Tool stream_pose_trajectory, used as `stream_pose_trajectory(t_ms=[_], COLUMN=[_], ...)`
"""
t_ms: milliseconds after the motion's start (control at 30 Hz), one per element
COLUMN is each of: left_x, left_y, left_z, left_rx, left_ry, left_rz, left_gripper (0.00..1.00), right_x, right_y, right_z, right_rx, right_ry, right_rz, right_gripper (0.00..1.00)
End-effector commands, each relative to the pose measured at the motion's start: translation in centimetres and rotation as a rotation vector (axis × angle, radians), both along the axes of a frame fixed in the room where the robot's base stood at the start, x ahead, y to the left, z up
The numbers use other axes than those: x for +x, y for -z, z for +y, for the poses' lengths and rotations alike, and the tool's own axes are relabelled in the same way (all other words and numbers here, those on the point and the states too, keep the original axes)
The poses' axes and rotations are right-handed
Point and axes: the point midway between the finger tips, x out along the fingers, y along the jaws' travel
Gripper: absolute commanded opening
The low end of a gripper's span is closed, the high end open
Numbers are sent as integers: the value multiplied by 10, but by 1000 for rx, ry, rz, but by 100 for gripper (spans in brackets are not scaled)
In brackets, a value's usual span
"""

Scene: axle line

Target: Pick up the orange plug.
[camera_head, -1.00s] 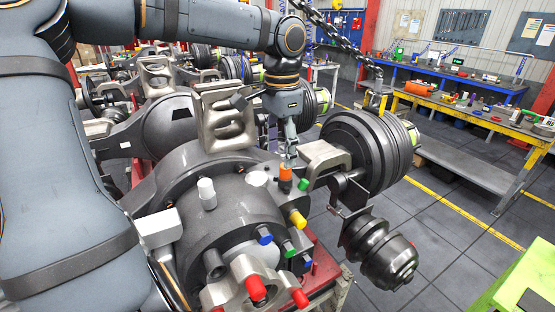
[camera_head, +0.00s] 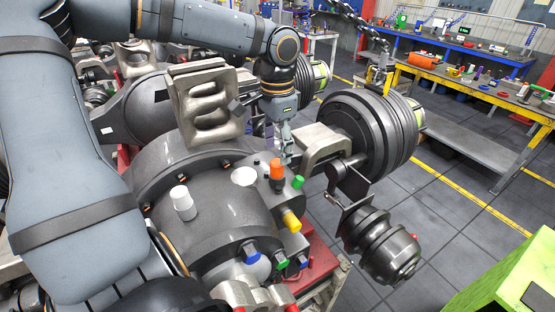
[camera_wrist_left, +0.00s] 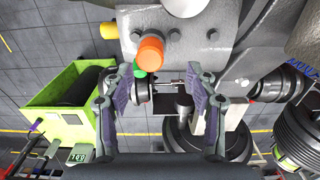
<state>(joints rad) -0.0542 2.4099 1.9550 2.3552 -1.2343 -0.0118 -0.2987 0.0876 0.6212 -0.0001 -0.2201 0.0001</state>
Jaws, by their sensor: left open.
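The orange plug (camera_head: 277,168) stands upright on the dark grey axle housing (camera_head: 190,235), near a green plug (camera_head: 298,182) and a yellow plug (camera_head: 291,220). In the left wrist view the orange plug (camera_wrist_left: 150,56) shows just ahead of the fingers, with the green plug (camera_wrist_left: 140,71) partly behind it. My left gripper (camera_head: 287,150) is just behind and right of the orange plug in the head view. Its two fingers stand apart in the left wrist view (camera_wrist_left: 159,74), with nothing held between them. My right gripper is not in view.
A white plug (camera_head: 182,203), blue plug (camera_head: 252,257) and another green plug (camera_head: 281,263) also stick out of the housing. A beige bracket (camera_head: 205,105) and a brake drum (camera_head: 358,135) are close to my left gripper. A lime-green box (camera_head: 500,275) stands at the right.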

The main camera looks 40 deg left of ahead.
Motion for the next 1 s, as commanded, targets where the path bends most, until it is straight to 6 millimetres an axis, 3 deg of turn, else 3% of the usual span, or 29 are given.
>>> stream_pose_trajectory(t_ms=[67, 167, 300, 533, 900, 1000], left_x=[-4, -6, -5, -5, -5, -5], left_y=[10, 28, 44, 47, 46, 46], left_z=[-4, -7, -6, -6, -6, -6], left_rx=[-6, -6, -3, -2, -2, -2], left_ry=[4, 3, 1, 0, 0, 0], left_rz=[6, 6, 4, 2, 2, 2], left_gripper=[58, 58, 58, 58, 7, 0], right_x=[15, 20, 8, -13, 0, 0], right_y=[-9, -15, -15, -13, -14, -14], right_z=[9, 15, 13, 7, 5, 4], right_rx=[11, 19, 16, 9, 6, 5], right_ry=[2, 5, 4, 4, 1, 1], right_rz=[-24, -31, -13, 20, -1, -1], right_gripper=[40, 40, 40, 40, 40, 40])
